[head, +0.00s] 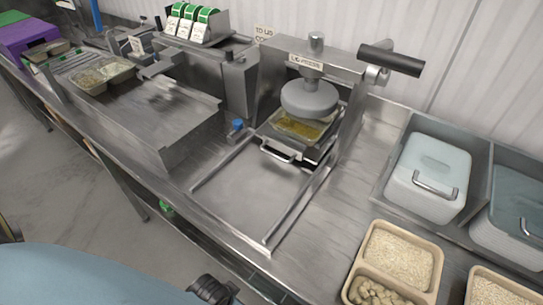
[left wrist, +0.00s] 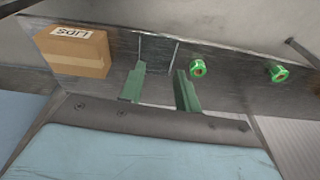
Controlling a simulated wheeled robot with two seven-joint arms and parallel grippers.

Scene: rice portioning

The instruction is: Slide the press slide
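The press (head: 316,62) stands on the steel counter, with a round grey press head (head: 309,98) and a black-gripped lever (head: 391,60) at its upper right. The press slide (head: 278,153), with a metal handle at its front, sits under the head. A container of yellowish food (head: 300,129) rests on it. Rails (head: 300,207) run from the press toward the counter's front edge. My left gripper (left wrist: 160,68) is open and empty in the left wrist view, its green fingers apart before a metal panel, away from the slide. My right gripper is in neither view.
Lidded bins (head: 428,178) and beige tubs of grain (head: 398,256) stand right of the press. A metal tray (head: 185,110) is to its left. The panel carries green knobs (left wrist: 198,67) and a cardboard box (left wrist: 75,52) shows beside them. The railed area is clear.

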